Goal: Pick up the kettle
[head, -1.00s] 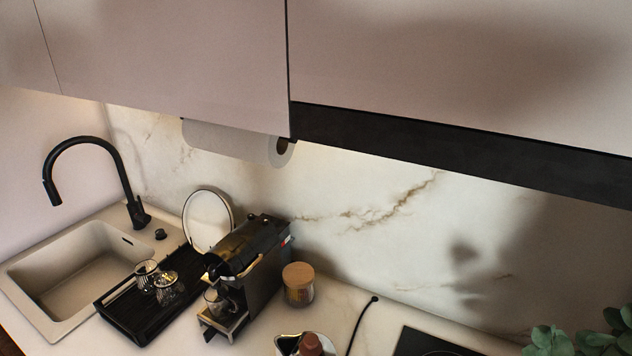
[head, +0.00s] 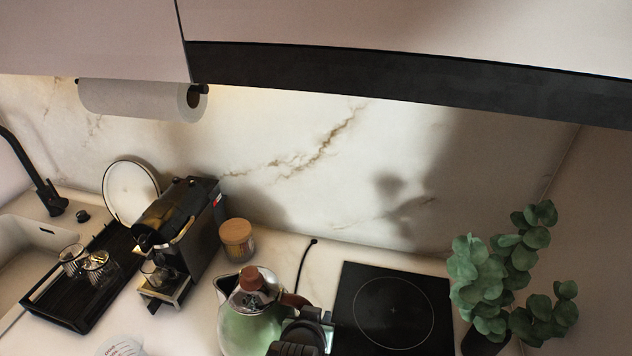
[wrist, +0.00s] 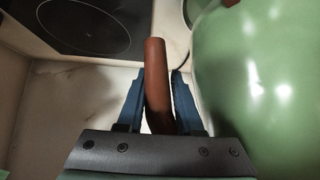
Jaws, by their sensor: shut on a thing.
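The kettle (head: 247,325) has a green, shiny body, a brown lid knob and a brown handle (head: 294,300). It is upright in the lower middle of the head view, left of the hob. Its green side (wrist: 262,85) fills the right of the wrist view. My gripper (head: 305,318) is at the right side of the kettle. In the wrist view my gripper (wrist: 158,78) has its blue fingers on either side of the brown handle and is shut on it. The kettle's base is hidden, so I cannot tell whether it touches the counter.
A black hob (head: 392,312) lies right of the kettle, with a leafy plant (head: 515,275) beyond. A wooden-lidded jar (head: 238,240), a coffee machine (head: 178,232) and a black drying rack (head: 60,302) with glasses stand to the left. A dark cable end (head: 312,243) lies behind.

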